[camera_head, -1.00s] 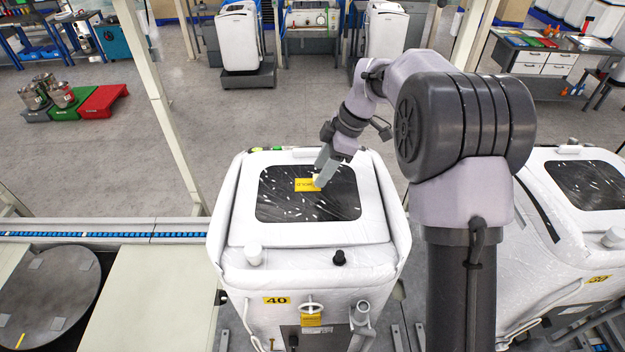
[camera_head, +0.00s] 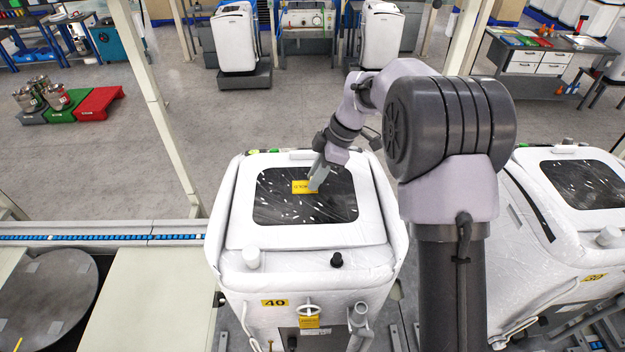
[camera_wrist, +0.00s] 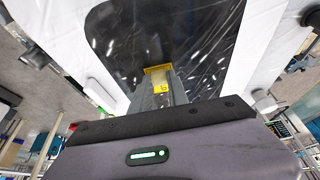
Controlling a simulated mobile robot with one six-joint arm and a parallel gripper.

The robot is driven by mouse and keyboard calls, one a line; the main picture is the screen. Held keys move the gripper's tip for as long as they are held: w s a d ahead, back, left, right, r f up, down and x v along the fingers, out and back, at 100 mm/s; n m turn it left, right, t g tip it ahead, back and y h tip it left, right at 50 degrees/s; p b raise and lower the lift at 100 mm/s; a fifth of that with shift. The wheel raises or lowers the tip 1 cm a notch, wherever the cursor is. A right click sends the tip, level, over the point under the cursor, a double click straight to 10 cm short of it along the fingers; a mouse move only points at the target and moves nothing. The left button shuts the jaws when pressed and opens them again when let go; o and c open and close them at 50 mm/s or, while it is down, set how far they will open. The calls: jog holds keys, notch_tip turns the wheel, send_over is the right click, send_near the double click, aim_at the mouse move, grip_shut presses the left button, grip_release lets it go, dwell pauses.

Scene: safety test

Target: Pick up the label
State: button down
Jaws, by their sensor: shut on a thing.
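The label is a small yellow rectangle with dark print (camera_head: 301,187). It shows against the dark window (camera_head: 290,210) on top of the white machine marked 40 (camera_head: 265,235). My gripper (camera_head: 314,187) comes down from the upper right, its fingertips at the label's right part. In the wrist view my gripper (camera_wrist: 161,88) is shut on the label (camera_wrist: 158,69), which shows as a yellow strip at the fingertips with a yellow piece between them. The fingers hide part of it. I cannot tell whether the label touches the window or is just above it.
A white knob (camera_head: 252,257) and a black knob (camera_head: 336,260) stand up at the machine's front top. A second white machine (camera_head: 545,235) with a dark window stands at the right. A blue-lined rail (camera_head: 100,237) runs along the left. Open floor lies behind.

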notch_tip(320, 180, up, 4)
jog(key=shift+f+b, duration=0.25)
jog(key=shift+b, duration=0.3)
jog(key=s+b, duration=0.1)
jog(key=s, duration=0.4)
jog(key=s+r+b, duration=0.1)
jog(key=s+b, duration=0.1)
jog(key=s, duration=0.3)
jog(key=s+b, duration=0.2)
jog(key=s, duration=0.4)
jog(key=shift+a+r, duration=0.1)
jog(key=shift+r, duration=0.1)
jog(key=c, duration=1.8)
grip_release()
jog(key=shift+c, duration=0.2)
grip_shut()
jog(key=shift+r, duration=0.2)
jog(key=shift+r+p, duration=1.8)
jog(key=shift+r, duration=0.35)
